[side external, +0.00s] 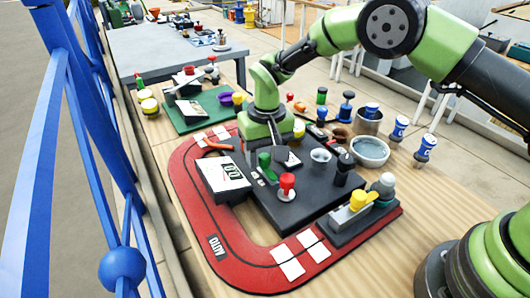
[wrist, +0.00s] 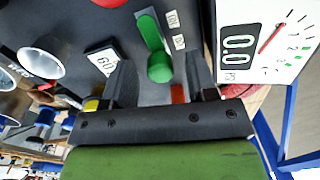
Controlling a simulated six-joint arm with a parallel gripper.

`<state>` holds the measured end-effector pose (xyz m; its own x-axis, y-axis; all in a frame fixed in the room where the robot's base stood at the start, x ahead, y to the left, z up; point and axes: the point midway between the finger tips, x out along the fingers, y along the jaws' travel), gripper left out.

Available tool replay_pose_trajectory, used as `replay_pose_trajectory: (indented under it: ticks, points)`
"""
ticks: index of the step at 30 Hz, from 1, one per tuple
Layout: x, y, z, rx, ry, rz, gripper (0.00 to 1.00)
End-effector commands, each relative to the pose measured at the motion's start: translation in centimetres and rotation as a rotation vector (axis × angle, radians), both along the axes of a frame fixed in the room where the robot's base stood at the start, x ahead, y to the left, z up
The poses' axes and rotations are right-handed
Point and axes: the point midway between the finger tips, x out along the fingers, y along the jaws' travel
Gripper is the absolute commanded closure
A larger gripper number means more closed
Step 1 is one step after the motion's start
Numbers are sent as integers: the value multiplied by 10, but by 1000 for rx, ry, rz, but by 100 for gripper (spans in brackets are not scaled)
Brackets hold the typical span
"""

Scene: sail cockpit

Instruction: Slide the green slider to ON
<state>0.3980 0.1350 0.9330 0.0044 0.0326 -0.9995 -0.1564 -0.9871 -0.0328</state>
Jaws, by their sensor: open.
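The green slider (side external: 265,160) is a rounded green knob on the dark panel (side external: 318,198), beside a white gauge box. In the wrist view the green slider (wrist: 160,66) shows a round end and a green bar behind it, with two small white labels (wrist: 179,42) beside it, too small to read surely. My gripper (side external: 276,148) is over the panel, pointing down. In the wrist view my gripper (wrist: 158,72) is open, one finger to each side of the knob's round end. Whether the fingers touch the knob cannot be told.
A gauge box (side external: 222,175) stands left of the slider. A red knob (side external: 287,184), a black knob (side external: 345,163) and a yellow-topped device (side external: 357,202) stand nearby. A red track (side external: 237,262) rings the panel. A blue railing (side external: 85,130) runs along the left.

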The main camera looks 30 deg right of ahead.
Motion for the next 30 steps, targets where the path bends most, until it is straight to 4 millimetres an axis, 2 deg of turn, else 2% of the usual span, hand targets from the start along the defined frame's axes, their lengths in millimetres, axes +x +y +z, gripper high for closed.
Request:
replay_pose_trajectory:
  ticks: [8,12,15,21,30]
  points:
    - [0,0,-1,0,0,0,47]
    - [0,0,-1,0,0,0,80]
    - [0,0,-1,0,-1,0,100]
    - [-2,0,-1,0,-1,1,100]
    - [-26,0,-1,-2,-1,2,100]
